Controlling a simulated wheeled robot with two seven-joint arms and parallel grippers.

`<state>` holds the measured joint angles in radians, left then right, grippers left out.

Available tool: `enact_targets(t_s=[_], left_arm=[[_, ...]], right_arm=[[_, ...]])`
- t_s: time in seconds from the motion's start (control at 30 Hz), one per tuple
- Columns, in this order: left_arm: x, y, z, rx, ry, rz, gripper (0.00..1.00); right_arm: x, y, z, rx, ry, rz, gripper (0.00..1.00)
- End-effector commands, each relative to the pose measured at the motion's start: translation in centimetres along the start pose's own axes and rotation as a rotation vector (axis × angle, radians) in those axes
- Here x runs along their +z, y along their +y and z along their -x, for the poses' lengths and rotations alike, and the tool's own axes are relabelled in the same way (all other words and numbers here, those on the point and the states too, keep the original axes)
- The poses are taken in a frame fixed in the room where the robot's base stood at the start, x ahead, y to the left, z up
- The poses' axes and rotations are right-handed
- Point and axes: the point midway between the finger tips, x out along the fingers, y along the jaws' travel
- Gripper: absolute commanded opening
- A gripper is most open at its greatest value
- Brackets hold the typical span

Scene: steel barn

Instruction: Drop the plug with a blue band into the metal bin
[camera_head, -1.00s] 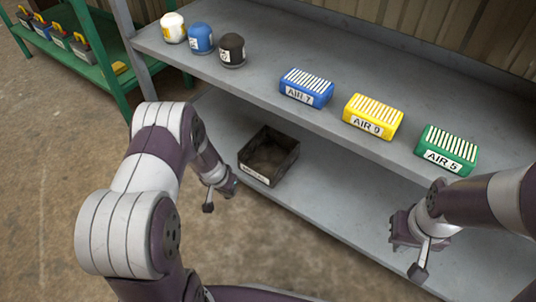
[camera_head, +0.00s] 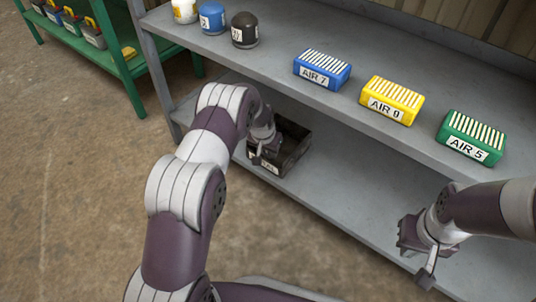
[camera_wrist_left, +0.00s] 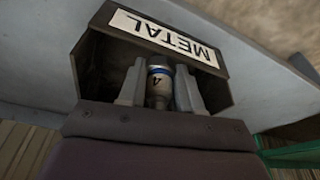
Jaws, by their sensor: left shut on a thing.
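The upper shelf (camera_head: 270,62) holds blue (camera_head: 322,69), yellow (camera_head: 392,100) and green (camera_head: 471,137) labelled boxes and white, blue and black capped things. Its front edge runs close above the bin. A green rack stands at left. The lower shelf right of the bin is clear.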

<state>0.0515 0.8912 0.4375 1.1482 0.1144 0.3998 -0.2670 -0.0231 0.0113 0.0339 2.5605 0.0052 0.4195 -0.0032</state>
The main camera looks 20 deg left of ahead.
Motion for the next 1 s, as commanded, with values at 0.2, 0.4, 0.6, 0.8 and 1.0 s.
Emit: enact_targets(t_s=[0.2,0.4,0.6,0.8,1.0], left_arm=[[-0.1,0.0,0.2,0.0,0.002,0.0,0.0],[0.0,0.0,-0.4,0.0,0.003,0.0,0.0],[0.2,0.0,-0.8,0.0,0.003,0.0,0.0],[0.2,0.0,-0.8,0.0,0.002,0.0,0.6],[0.1,0.0,-0.7,0.0,0.003,0.0,0.6]], right_arm=[[-0.1,0.0,0.2,0.0,0.002,0.0,0.0],[-0.1,0.0,0.0,0.0,0.002,0.0,0.0],[0.0,0.0,-0.1,0.0,0.002,0.0,0.0],[0.0,0.0,-0.1,0.0,0.002,0.0,0.0],[0.0,0.0,0.0,0.0,0.002,0.0,0.0]])
